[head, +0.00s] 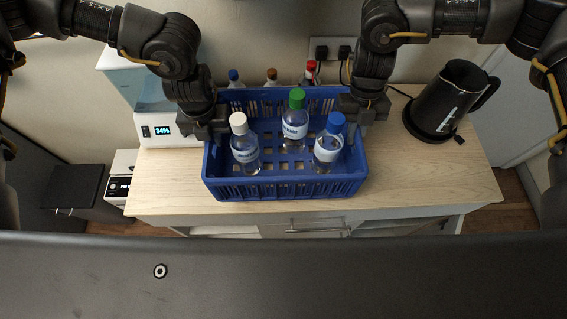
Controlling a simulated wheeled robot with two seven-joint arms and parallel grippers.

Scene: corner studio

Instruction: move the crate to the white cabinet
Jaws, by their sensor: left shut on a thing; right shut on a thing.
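The blue crate (285,190) is on or just above the light wood top of a cabinet (420,185) with pale fronts; I cannot tell if it touches. Three clear bottles stand inside it: one with a white cap (245,150), one with a green cap (295,117) and one with a blue cap (328,147). My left gripper (208,128) is shut on the crate's left side. My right gripper (355,110) is shut on its right side. The fingertips are mostly hidden behind the gripper bodies.
A black kettle (445,100) stands to the right of the crate. A white device with a lit display (163,130) stands at the left. Several bottles (271,77) show behind the crate, by a wall socket (331,50). The wood top is clear at the front right.

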